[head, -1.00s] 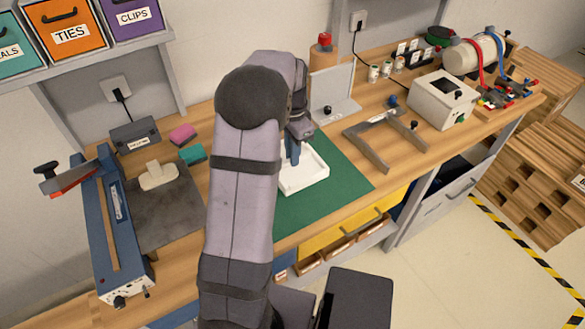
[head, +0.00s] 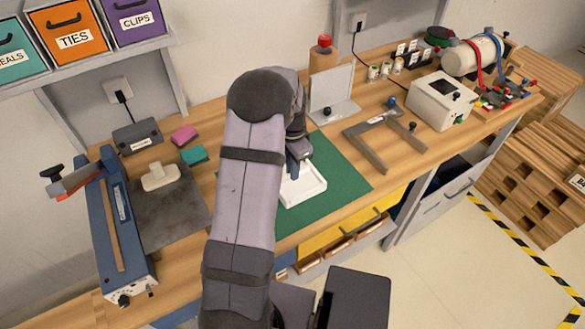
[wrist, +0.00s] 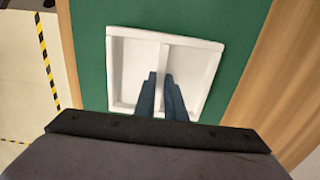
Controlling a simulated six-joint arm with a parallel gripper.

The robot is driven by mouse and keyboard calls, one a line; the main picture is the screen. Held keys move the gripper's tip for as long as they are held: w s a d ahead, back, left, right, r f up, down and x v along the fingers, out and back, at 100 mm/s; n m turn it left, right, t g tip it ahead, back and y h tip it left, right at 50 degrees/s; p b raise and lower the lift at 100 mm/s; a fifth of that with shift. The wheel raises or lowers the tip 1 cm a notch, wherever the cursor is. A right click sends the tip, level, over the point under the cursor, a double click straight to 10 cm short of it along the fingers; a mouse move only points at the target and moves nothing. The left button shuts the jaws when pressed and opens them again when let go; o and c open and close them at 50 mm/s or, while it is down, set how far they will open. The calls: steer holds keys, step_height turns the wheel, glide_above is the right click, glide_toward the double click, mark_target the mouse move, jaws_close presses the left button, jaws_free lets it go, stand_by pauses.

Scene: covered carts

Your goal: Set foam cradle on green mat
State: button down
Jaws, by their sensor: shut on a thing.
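The foam cradle is a white shallow tray (head: 308,190) with raised rims. In the wrist view the cradle (wrist: 199,62) shows a rib across its middle. My gripper (wrist: 162,76) has its two blue fingers close together on that rib, shut on it. In the head view my gripper (head: 293,172) reaches down into the cradle, and my arm hides part of its left side. The cradle is over the green mat (head: 340,170), within its outline. The mat (wrist: 91,50) surrounds the cradle's visible edges in the wrist view. I cannot tell whether the cradle touches it.
A grey angled stand (head: 336,108) and a grey U-shaped frame (head: 368,151) stand behind and right of the mat. A blue sealer (head: 116,230) and a cream block with a handle (head: 160,177) on a grey mat are at left. Bare green mat lies right of the cradle.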

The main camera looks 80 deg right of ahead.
steer(key=shift+f, duration=0.15)
steer(key=c, duration=1.8)
jaws_free()
step_height(320, 180, up, 12)
steer(key=b, duration=0.2)
steer(key=shift+r+b, duration=0.2)
steer(key=shift+b, duration=0.1)
